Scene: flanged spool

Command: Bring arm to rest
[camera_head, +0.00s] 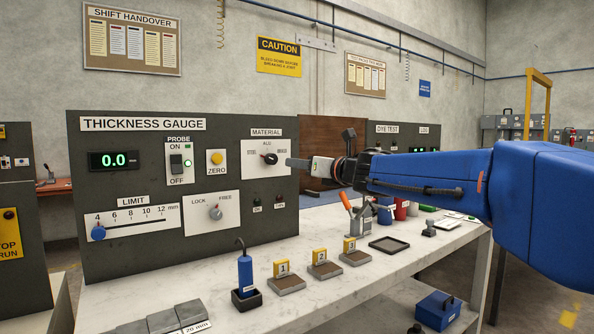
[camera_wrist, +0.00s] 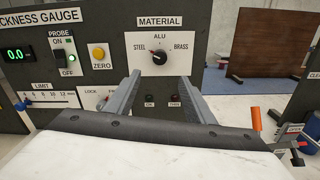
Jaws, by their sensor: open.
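My gripper (camera_head: 290,162) is in front of the thickness gauge panel (camera_head: 120,270), just right of the material knob (camera_head: 269,158) in the head view. Its two fingers stand apart with nothing between them in the wrist view (camera_wrist: 160,76). The black material knob (camera_wrist: 158,57) shows there just above and beyond the fingertips, under the labels STEEL, ALU and BRASS. It looks clear of the fingers, but the exact gap is hard to tell. My blue arm reaches in from the right.
A blue cylinder (camera_head: 246,275) with a hook stands in a black holder on the white bench (camera_head: 350,300). Several yellow-tagged blocks (camera_head: 283,279) and a dark tray (camera_head: 389,245) lie to its right. An orange-handled tool (camera_head: 346,200) stands below my gripper.

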